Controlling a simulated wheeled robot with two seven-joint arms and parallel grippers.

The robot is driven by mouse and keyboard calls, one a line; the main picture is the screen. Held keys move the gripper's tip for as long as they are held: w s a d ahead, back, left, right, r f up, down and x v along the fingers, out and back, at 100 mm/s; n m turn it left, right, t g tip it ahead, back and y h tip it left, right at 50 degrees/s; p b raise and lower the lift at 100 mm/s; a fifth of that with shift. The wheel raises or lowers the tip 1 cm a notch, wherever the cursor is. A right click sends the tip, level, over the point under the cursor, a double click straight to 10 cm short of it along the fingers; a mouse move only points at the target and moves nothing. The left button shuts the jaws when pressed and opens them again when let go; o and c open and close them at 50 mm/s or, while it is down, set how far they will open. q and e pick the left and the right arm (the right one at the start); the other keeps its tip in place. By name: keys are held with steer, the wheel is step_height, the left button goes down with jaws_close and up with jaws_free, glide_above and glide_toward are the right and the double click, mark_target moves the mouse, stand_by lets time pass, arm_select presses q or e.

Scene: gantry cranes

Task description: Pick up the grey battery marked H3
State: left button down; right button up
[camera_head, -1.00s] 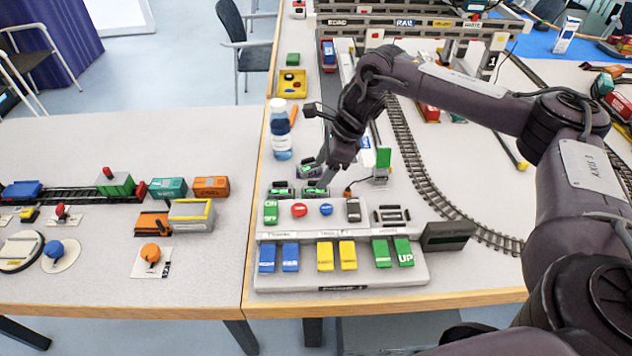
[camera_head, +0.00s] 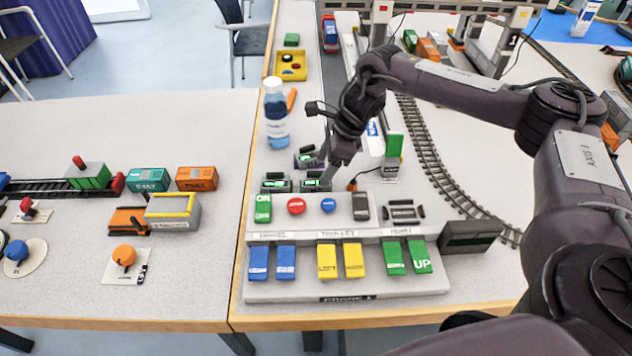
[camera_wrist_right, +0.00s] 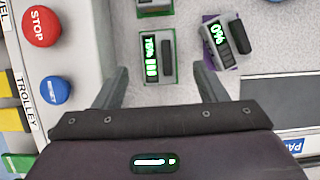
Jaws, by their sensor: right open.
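Grey batteries with small green displays stand behind the control panel. One grey battery (camera_wrist_right: 152,58), reading about 75%, lies between and ahead of my right gripper's fingers in the wrist view; in the head view it is the right one of the front pair (camera_head: 316,182). A second grey battery (camera_head: 276,183) is left of it. A third battery (camera_head: 307,159), reading 0% on a purple base, is farther back. The H3 mark is not legible on any of them. My right gripper (camera_wrist_right: 158,88) is open and empty, close to the 75% battery. My left gripper is not in view.
The control panel (camera_head: 350,288) with coloured buttons is in front of the batteries. A bottle (camera_head: 275,115) stands behind them to the left. A green-topped block (camera_head: 393,147) and curved track (camera_head: 435,160) are to the right. A yellow tray (camera_head: 291,66) is farther back.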

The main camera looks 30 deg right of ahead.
mark_target(314, 179)
steer(key=x, duration=0.5)
steer(key=shift+a+p, duration=0.2)
steer(key=shift+p, duration=0.2)
steer(key=c, duration=1.1)
steer(key=shift+r, duration=0.1)
steer(key=shift+c, duration=0.4)
steer(key=shift+r, duration=0.1)
